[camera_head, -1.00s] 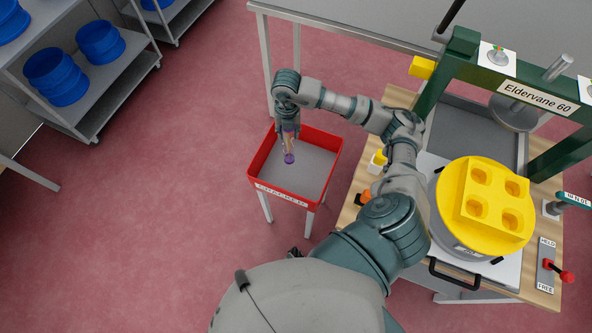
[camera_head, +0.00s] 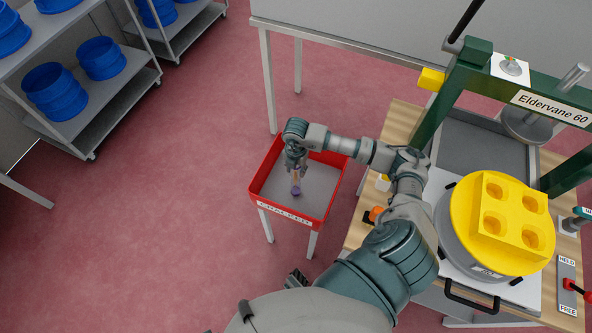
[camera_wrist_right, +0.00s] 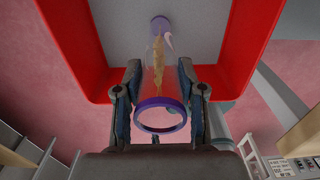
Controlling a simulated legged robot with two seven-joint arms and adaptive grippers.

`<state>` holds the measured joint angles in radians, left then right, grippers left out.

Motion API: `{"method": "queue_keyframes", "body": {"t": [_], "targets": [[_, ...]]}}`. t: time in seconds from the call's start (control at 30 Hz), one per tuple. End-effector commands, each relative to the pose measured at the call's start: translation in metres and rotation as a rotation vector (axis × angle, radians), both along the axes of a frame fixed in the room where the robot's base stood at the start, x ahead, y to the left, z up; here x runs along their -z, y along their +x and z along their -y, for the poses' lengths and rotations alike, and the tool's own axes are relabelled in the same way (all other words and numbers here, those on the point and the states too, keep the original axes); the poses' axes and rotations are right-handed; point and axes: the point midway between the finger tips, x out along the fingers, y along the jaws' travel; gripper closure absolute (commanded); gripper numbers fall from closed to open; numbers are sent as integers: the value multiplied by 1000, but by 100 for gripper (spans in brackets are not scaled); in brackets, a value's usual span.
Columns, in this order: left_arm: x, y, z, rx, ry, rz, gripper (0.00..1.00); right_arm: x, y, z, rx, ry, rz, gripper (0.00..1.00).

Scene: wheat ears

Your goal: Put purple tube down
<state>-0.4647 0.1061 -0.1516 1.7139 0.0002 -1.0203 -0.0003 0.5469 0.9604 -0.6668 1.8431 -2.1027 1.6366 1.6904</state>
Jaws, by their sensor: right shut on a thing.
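The purple tube (camera_head: 296,189) is clear with purple ends. It also shows in the right wrist view (camera_wrist_right: 160,103), with a tan wheat ear inside. My right gripper (camera_head: 296,168) is shut on the tube, with a finger on each side of it near one purple ring. The tube is inside the outline of the red tray (camera_head: 325,211), over its grey floor. I cannot tell whether its lower end touches the floor. A small dark part at the lower middle of the head view looks like my left gripper (camera_head: 298,280); its fingers are not clear.
The red tray stands on legs and its floor looks otherwise bare. A wooden bench (camera_head: 361,232) with a green press frame (camera_head: 440,105) and a yellow block (camera_head: 508,220) stands to the right. Shelves with blue tubs (camera_head: 55,92) stand at the left.

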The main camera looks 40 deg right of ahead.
Motion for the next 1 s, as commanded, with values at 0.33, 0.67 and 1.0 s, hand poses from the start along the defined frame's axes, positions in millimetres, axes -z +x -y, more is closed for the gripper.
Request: {"method": "queue_keyframes", "body": {"t": [0.33,0.67,1.0], "targets": [[-4,2,2,-1,-1,0,100,13,0,2,0,1,0,100],[-4,2,2,-1,-2,1,100,12,0,0,-1,-1,0,35],[2,-1,2,0,-4,3,100,-21,1,3,0,1,5,35]]}}
